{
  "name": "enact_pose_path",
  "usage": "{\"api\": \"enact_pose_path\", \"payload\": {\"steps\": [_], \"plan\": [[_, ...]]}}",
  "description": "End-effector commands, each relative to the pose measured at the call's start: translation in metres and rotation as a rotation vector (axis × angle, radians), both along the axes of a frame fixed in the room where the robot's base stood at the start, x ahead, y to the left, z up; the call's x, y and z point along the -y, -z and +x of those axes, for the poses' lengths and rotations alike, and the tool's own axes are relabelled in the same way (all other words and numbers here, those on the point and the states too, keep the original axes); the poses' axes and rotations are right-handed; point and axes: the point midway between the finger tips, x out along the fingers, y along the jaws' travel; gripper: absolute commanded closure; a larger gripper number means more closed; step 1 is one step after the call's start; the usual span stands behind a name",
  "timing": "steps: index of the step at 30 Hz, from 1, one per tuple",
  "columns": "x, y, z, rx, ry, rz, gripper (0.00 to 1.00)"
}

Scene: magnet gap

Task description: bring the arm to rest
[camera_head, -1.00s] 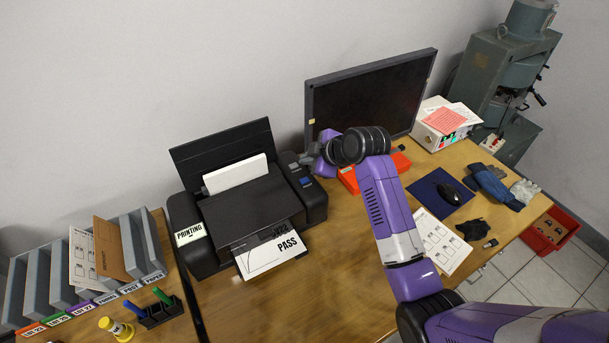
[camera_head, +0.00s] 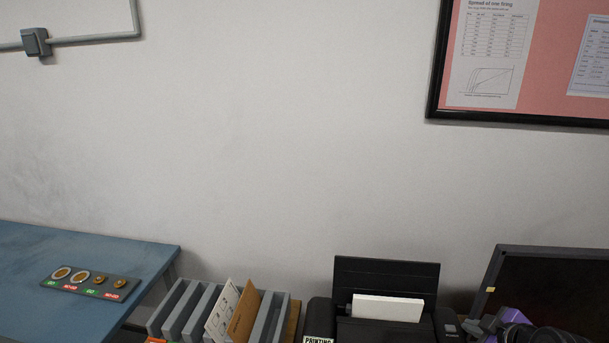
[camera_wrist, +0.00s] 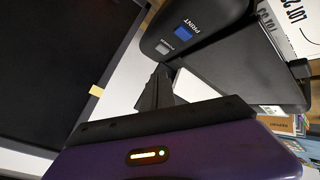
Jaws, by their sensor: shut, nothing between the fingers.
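My gripper (camera_wrist: 158,78) shows in the wrist view with its dark fingers together and nothing between them. Its purple body fills the bottom of that view. In the head view my gripper (camera_head: 472,328) is at the lower right edge, between the printer and the monitor; most of my arm is out of frame. In the wrist view the fingers point toward the gap beside the printer's button panel (camera_wrist: 178,38). I cannot tell how far apart they are.
The black printer (camera_head: 387,283) with white paper stands left of my gripper. The monitor (camera_head: 550,290) is close on its right. Grey file holders (camera_head: 180,310) and a blue table (camera_head: 70,265) with a gauge strip (camera_head: 90,283) are further left. A pink notice board (camera_head: 535,55) hangs above.

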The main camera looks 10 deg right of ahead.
Motion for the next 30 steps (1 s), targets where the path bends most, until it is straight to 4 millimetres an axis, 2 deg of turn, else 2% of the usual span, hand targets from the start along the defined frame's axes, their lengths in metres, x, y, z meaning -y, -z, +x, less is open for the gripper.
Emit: {"api": "enact_pose_path", "payload": {"steps": [4, 7, 10, 14, 20, 30], "plan": [[0.020, -0.036, 0.016, 0.149, 0.131, 0.027, 1.00], [0.029, -0.058, 0.015, 0.274, 0.231, 0.061, 1.00], [0.022, -0.066, 0.007, 0.385, 0.311, 0.113, 1.00], [0.002, -0.068, -0.010, 0.504, 0.383, 0.186, 1.00], [-0.046, -0.061, -0.056, 0.660, 0.463, 0.318, 1.00], [-0.137, -0.055, -0.168, 0.813, 0.490, 0.516, 1.00]]}}
